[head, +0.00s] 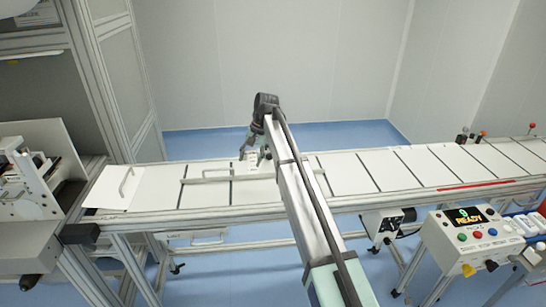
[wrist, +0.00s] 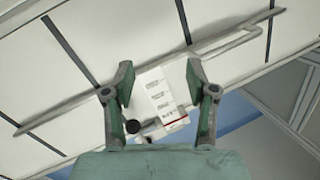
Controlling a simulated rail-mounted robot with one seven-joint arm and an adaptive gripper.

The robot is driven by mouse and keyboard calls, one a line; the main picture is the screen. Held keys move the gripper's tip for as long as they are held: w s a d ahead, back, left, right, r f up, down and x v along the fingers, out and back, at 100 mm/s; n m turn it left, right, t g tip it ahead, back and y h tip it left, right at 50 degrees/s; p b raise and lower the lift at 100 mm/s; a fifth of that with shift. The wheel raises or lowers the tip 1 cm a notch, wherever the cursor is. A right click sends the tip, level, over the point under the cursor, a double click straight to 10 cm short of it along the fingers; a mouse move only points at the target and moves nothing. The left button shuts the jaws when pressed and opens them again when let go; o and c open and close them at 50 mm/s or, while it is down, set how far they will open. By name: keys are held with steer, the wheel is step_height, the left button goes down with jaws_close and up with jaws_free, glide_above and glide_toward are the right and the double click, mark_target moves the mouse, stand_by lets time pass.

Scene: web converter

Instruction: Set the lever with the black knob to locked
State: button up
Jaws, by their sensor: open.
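The lever's black knob (wrist: 132,127) shows in the wrist view, close to the inner side of my left finger, with a short grey arm running right from it. A white label plate (wrist: 158,95) with small print and a red stripe lies beside the lever. The print is too small to read, so I cannot tell which position the lever is in. My gripper (wrist: 158,75) is open, its fingers on either side of the plate. I cannot tell whether the left finger touches the knob. In the head view my gripper (head: 256,150) is over the conveyor's far edge, and the knob cannot be made out.
A conveyor of white panels (head: 390,170) runs across the view. A thin metal guide rail (wrist: 225,42) crosses it near my gripper. A control box (head: 472,238) reading READY stands at the right, and small levers with dark and red knobs (head: 483,133) stand at the far right edge.

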mark_target(270, 154)
steer(key=w+d+r+m+t+h, duration=0.1)
steer(key=w+d+r+m+t, duration=0.15)
steer(key=w+d+r, duration=0.85)
steer(key=shift+m, duration=0.35)
steer(key=a+f+p, duration=0.1)
steer(key=f, duration=0.5)
steer(key=w+a+f+p, duration=0.1)
steer(key=a+f, duration=0.1)
steer(key=f, duration=0.4)
steer(key=w+a+f+p, duration=0.1)
steer(key=a+f, duration=0.1)
steer(key=f, duration=0.4)
steer(key=shift+w+f+p, duration=0.1)
steer(key=shift+w+p, duration=0.15)
steer(key=shift+p, duration=0.15)
steer(key=shift+a, duration=0.1)
jaws_close()
